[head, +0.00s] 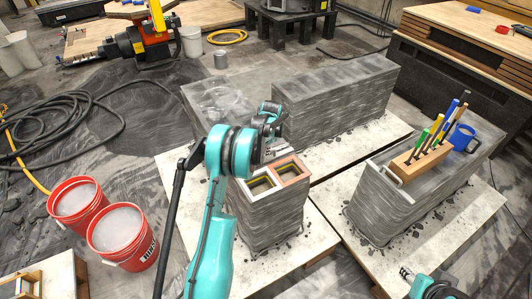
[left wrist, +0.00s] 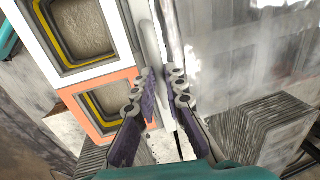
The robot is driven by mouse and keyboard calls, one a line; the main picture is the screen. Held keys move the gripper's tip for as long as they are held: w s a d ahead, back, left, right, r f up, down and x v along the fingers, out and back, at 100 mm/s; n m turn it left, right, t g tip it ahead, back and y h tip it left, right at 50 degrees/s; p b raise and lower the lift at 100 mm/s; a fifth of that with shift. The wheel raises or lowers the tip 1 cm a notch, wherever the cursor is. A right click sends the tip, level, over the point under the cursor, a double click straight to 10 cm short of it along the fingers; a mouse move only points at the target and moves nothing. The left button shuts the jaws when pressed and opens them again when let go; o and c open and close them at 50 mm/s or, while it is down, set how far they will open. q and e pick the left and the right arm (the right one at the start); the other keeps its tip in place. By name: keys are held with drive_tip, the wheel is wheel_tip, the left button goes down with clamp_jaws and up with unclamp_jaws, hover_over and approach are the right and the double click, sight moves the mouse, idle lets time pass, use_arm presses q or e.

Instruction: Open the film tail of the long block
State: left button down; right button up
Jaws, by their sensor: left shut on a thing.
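The long block (head: 345,98) is a grey layered block standing on a pale board behind my left arm in the head view. Glossy, see-through film (left wrist: 235,70) covers a grey face on the right of the left wrist view. My left gripper (left wrist: 163,88) is shut on a thin upright edge of this film, which looks like the film tail (left wrist: 172,35). The pinched part is mostly hidden between the fingers. In the head view, my left gripper (head: 277,150) is partly hidden by its own wrist. My right gripper (head: 405,273) shows only partly at the bottom edge.
White-framed (head: 256,186) and orange-framed (head: 289,170) trays sit on a short block beside my left gripper. A right-hand block (head: 375,205) carries a wooden pen holder (head: 413,163) and blue mug (head: 463,136). Red buckets (head: 125,250) and a black hose (head: 80,115) lie left.

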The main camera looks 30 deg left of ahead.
use_arm(q)
drive_tip(key=c, duration=1.6)
unclamp_jaws()
drive_tip(key=v, duration=1.2)
